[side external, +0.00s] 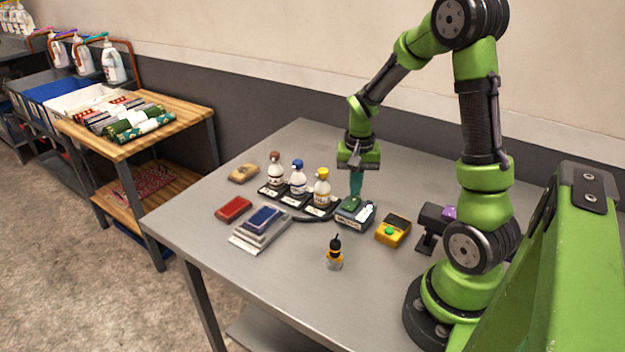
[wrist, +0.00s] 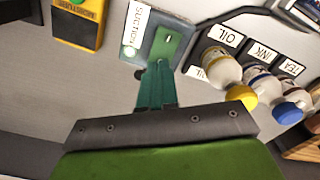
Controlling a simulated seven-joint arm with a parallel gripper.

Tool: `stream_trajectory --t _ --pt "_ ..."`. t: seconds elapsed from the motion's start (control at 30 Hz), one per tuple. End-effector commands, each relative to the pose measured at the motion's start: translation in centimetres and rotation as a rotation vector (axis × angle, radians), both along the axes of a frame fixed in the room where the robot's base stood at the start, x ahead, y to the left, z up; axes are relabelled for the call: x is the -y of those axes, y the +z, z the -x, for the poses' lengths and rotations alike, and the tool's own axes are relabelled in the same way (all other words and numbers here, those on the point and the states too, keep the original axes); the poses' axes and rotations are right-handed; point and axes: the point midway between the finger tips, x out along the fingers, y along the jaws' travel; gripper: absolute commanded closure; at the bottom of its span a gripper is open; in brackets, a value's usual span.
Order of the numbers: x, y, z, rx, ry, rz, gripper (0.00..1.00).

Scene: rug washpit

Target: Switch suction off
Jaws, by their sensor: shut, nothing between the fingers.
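The suction box (side external: 356,216) is a small blue-grey unit on the table, right of the bottle row. In the wrist view the suction box (wrist: 185,32) has a white label reading SUCTION, a green plate with a small pale mark on top, and a small round green part beside the label. My gripper (side external: 354,197) points down with its teal fingers shut and empty, right at the green top of the box. In the wrist view my gripper (wrist: 158,66) overlaps the near edge of the green plate. I cannot tell whether the fingertips touch it, and they hide part of it.
Bottles labelled OIL (wrist: 224,72), INK and TEA stand close beside the box. A yellow meter (side external: 393,230) with a green button sits on its other side. A small dark-topped bottle (side external: 335,254) stands in front.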

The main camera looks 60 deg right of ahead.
Motion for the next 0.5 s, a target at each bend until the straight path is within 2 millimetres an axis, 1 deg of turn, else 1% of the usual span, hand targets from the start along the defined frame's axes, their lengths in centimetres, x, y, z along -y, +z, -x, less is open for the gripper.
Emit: stream_trajectory --t 0.5 --pt "0.00 -0.82 0.00 -0.001 0.000 -0.001 1.00"
